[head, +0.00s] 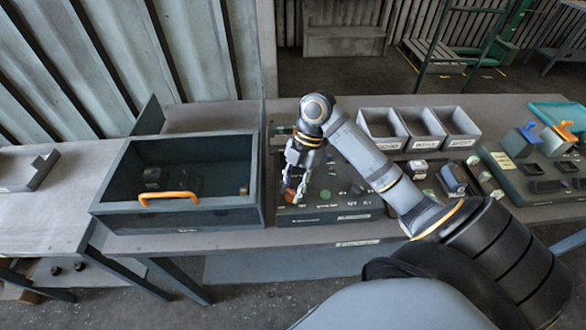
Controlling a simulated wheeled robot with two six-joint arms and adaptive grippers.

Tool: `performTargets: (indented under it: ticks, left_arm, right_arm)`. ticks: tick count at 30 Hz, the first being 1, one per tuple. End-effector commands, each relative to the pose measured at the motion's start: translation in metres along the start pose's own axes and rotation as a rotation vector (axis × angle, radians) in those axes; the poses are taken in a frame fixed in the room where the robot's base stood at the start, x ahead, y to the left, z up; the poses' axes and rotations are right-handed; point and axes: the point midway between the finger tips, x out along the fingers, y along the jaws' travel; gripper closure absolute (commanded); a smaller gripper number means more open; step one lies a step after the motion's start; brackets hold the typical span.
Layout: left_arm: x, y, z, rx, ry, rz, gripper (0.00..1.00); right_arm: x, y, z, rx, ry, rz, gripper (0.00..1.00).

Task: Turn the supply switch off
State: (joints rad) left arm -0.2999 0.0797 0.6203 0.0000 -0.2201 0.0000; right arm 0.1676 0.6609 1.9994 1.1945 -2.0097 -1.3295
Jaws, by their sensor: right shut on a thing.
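The dark control panel (335,217) lies on the middle of the bench. It carries a green round button (325,195) and several small controls and labels. My right gripper (290,192) points down over the panel's left part. It is shut on a small orange-red part low between its fingertips, which appears to be the supply switch (288,190). The fingers hide most of it, and its on or off position cannot be read. My left gripper is not in view.
A dark open-topped box (240,216) with an orange handle (168,196) stands left of the panel. Three grey bins (421,144) stand behind to the right. A fixture with blue and orange clamps (520,142) is at far right. A grey tray (25,175) is at far left.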

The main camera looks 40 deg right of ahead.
Motion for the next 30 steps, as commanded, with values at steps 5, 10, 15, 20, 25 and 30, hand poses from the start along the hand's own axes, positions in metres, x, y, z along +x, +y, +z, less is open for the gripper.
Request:
performTargets:
  ticks: [5,10,15,20,25,30]
  left_arm:
    - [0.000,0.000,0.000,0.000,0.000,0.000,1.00]
    - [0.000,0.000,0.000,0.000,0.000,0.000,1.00]
    - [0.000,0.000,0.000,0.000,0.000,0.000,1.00]
    - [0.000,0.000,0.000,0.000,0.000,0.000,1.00]
    - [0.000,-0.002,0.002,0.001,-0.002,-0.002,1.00]
    - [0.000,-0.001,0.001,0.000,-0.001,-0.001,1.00]
  right_arm:
    - [0.000,0.000,0.000,0.000,-0.001,0.000,1.00]
    - [0.000,0.000,0.000,0.000,0.000,0.000,0.60]
    - [0.000,0.000,0.000,0.001,0.000,0.000,0.47]
    - [0.000,0.000,0.000,0.001,0.000,0.000,0.47]
    - [-0.010,0.000,0.001,0.001,-0.003,0.003,0.47]
    - [-0.038,-0.001,0.020,0.009,-0.006,-0.001,0.47]
